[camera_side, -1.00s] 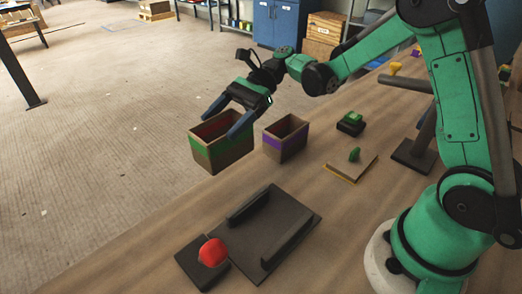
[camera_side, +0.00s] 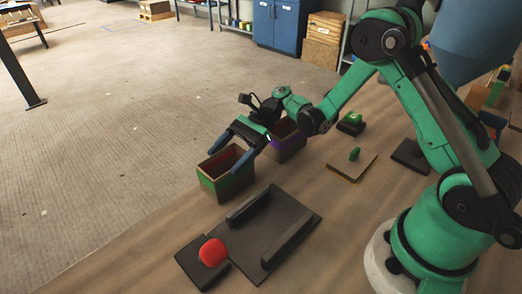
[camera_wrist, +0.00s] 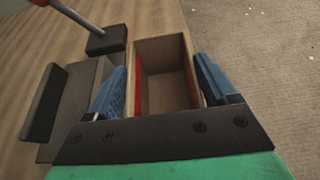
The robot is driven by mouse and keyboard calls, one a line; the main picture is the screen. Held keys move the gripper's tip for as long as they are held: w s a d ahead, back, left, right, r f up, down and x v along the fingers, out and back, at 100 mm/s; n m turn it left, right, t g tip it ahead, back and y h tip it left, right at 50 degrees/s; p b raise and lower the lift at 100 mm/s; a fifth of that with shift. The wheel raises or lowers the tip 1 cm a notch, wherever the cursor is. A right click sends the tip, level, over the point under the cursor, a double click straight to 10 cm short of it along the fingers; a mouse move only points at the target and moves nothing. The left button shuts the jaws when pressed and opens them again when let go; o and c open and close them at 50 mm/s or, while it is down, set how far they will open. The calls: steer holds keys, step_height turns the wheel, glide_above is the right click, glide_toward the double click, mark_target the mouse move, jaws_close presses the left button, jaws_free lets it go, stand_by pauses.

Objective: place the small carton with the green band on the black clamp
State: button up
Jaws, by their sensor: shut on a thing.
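The small open-topped carton with the green band (camera_side: 228,184) is held upright between the blue fingers of my gripper (camera_side: 229,156). In the wrist view the carton (camera_wrist: 165,90) sits between both fingers (camera_wrist: 160,88), open side toward the camera, with a red inner wall. It looks empty. The black clamp (camera_side: 272,240) lies on the table, a flat plate with two raised rails. The carton is just beyond its far left edge in the side view; I cannot tell how high it hangs. The clamp (camera_wrist: 75,105) shows left of the carton in the wrist view, partly hidden by a finger.
A red knob (camera_side: 212,252) stands on a black block beside the clamp. A purple-banded carton (camera_side: 290,146) stands behind my gripper, partly hidden. A thin board with a green knob (camera_side: 353,163) and a black block with a green top (camera_side: 351,122) lie to the right. The clamp's plate is clear.

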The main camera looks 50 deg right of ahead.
steer(key=o, duration=1.1)
steer(key=v, duration=0.5)
steer(key=shift+d, duration=0.1)
steer(key=shift+d+r, duration=0.1)
steer(key=shift+r, duration=0.05)
steer(key=r+n+h, duration=0.1)
steer(key=a+r+n+h, duration=0.1)
steer(key=r+t+h, duration=0.1)
steer(key=shift+s+a+n, duration=0.2)
steer(key=shift+s+n, duration=0.05)
steer(key=shift+n, duration=0.15)
steer(key=s+d+r+n+t+h, duration=0.3)
steer(key=s+n+t+h, duration=0.3)
steer(key=n, duration=0.9)
steer(key=s+h, duration=0.2)
steer(key=h, duration=0.2)
steer(key=shift+s+d+r, duration=0.2)
steer(key=shift+s+r, duration=0.1)
steer(key=shift+s, duration=0.1)
